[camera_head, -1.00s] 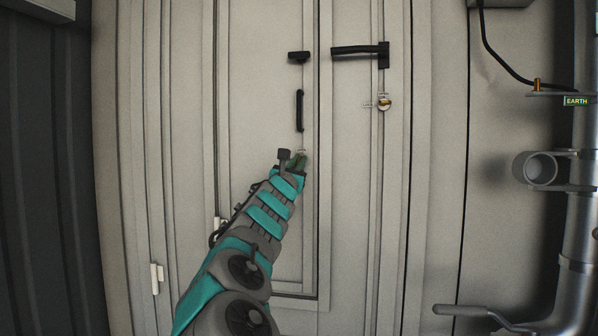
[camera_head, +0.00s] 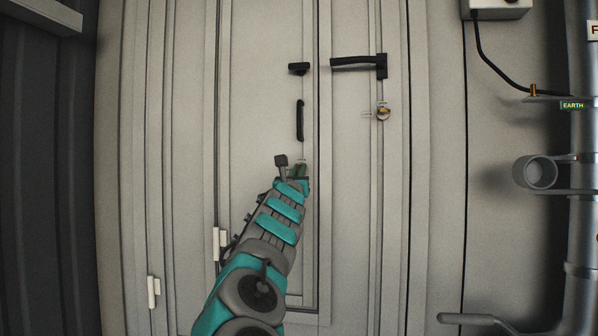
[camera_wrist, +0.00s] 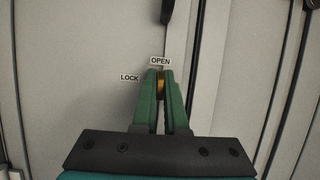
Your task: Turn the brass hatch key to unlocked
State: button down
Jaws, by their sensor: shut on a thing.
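In the wrist view, the brass hatch key (camera_wrist: 160,83) sits between the two green fingers of my gripper (camera_wrist: 160,88). My gripper is shut on it. Only a narrow brass strip of the key shows, roughly upright below the OPEN label (camera_wrist: 161,61). The LOCK label (camera_wrist: 129,77) is to the left, beside the left finger. In the head view, my gripper (camera_head: 300,171) is against the pale hatch panel (camera_head: 262,110), below a black pull handle (camera_head: 299,120). The key is hidden there by the fingers.
A second brass knob (camera_head: 383,114) with small labels is on the right panel, under a black lever handle (camera_head: 358,63). A black latch (camera_head: 299,69) is above the pull handle. A pipe with a cup-like holder (camera_head: 537,172) stands at the right.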

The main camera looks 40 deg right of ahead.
jog(key=c, duration=1)
grip_release()
jog(key=shift+r, duration=0.1)
jog(key=shift+o, duration=0.2)
jog(key=shift+a, duration=0.1)
jog(key=b+v, duration=0.6)
jog(key=v, duration=0.1)
jog(key=shift+s+a+b, duration=0.2)
jog(key=shift+a+b, duration=0.05)
jog(key=shift+b, duration=0.05)
